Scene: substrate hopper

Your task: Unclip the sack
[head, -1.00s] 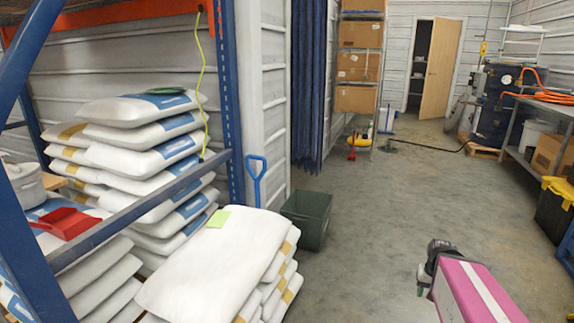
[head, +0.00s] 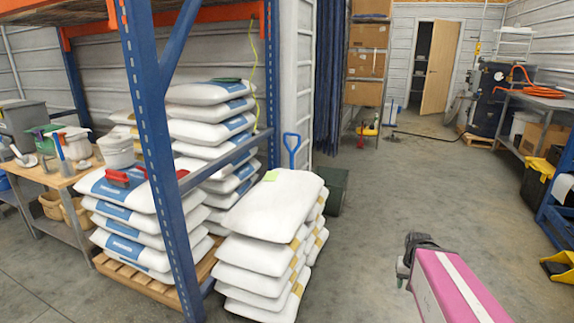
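White sacks lie in several stacks at the left. I cannot make out a clip on any sack. My pink arm reaches in from the lower right; the dark end of it, around my gripper (head: 408,262), is over bare floor, away from the sacks. Its fingers are too unclear to read.
The blue rack post (head: 160,160) stands between me and the pallet stacks. A workbench (head: 50,175) with tubs is at far left. A dark green bin (head: 336,190) is behind the near stack. The middle floor is clear; a yellow item (head: 560,266) lies at right.

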